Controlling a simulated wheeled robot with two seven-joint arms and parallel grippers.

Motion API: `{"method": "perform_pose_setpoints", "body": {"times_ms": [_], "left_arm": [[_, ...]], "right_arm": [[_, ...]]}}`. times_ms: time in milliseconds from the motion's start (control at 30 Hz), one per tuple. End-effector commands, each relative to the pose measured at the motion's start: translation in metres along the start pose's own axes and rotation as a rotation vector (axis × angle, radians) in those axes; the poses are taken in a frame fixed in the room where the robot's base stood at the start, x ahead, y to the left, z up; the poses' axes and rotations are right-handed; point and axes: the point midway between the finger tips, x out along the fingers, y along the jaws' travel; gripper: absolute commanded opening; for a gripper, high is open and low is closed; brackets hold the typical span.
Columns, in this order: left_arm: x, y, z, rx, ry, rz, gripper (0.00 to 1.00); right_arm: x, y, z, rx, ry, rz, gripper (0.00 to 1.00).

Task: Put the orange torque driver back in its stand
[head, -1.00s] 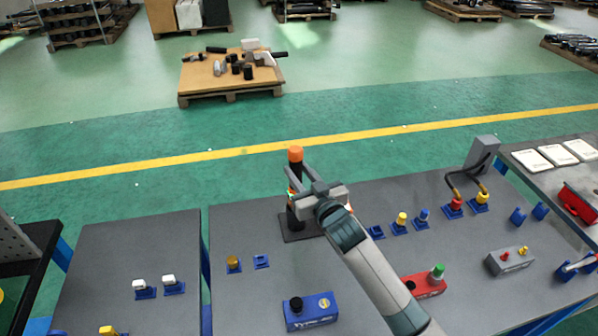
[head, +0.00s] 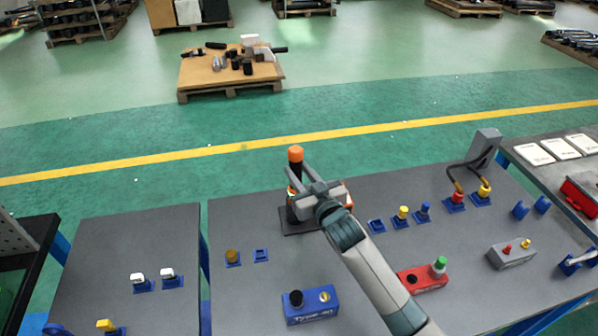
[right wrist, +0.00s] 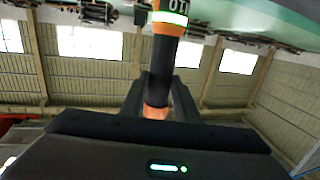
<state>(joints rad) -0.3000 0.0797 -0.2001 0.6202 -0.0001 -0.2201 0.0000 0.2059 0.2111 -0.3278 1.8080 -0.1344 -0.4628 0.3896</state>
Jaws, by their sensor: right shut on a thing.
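The torque driver (head: 295,155) is upright, black with an orange top, in the head view. My right gripper (head: 298,185) is shut around its body from the right side. The driver's dark lower part (head: 293,213) reaches down to the stand's flat dark base plate (head: 312,228) on the grey table. I cannot tell whether its foot is seated or just above the plate. In the right wrist view, the driver (right wrist: 168,52) shows black with orange bands and a pale lit band, between the dark fingers. My left gripper is not in view.
A blue box (head: 311,306) and a red box with a green knob (head: 422,278) stand nearer on the table. Small blue holders with coloured plugs (head: 402,214) lie to the right. Bare table surrounds the base plate at the left and front.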

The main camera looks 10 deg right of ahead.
Motion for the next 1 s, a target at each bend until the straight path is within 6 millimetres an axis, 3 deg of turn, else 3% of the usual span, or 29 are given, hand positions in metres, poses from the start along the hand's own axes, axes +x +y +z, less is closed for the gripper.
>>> {"method": "perform_pose_setpoints", "body": {"times_ms": [400,433,500,1000], "left_arm": [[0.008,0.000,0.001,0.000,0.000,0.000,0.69],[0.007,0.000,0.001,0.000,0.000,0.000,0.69],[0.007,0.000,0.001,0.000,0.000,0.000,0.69],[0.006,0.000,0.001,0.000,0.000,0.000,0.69]], "right_arm": [[0.001,0.000,0.009,0.000,0.006,0.000,0.00],[0.001,0.000,0.009,0.000,0.006,0.000,0.33],[0.001,0.000,0.009,0.000,0.006,0.000,0.50],[0.000,0.000,0.013,0.000,-0.003,0.000,0.50]]}}
